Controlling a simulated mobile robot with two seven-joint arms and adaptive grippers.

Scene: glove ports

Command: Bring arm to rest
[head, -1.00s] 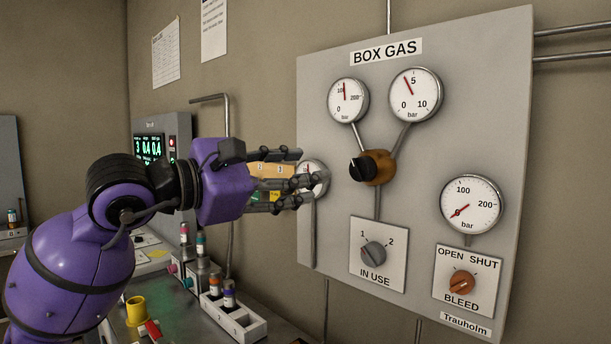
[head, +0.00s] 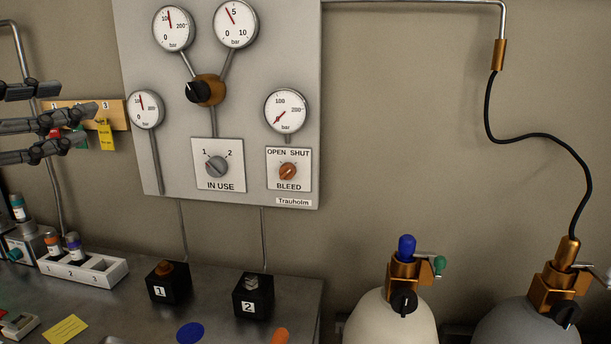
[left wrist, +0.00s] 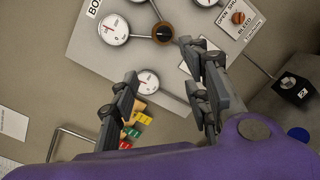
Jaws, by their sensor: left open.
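My left gripper (head: 75,125) is at the left edge of the head view, its dark fingers spread open and empty. In the left wrist view the open fingers (left wrist: 165,95) stand apart in front of the grey BOX GAS panel (left wrist: 85,40), touching nothing that I can see. In the head view the panel (head: 230,120) is right of the fingers, with several gauges, a black-and-brown regulator knob (head: 204,90), a grey IN USE selector (head: 217,166) and an orange BLEED knob (head: 288,171). My right gripper is not in view.
A bench below holds a white rack (head: 83,269) with vials and black blocks marked 1 (head: 168,284) and 2 (head: 253,297). Two gas cylinders, cream (head: 390,320) and grey (head: 525,325), stand at the right. A black hose (head: 545,140) runs to the grey one. The wall between is bare.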

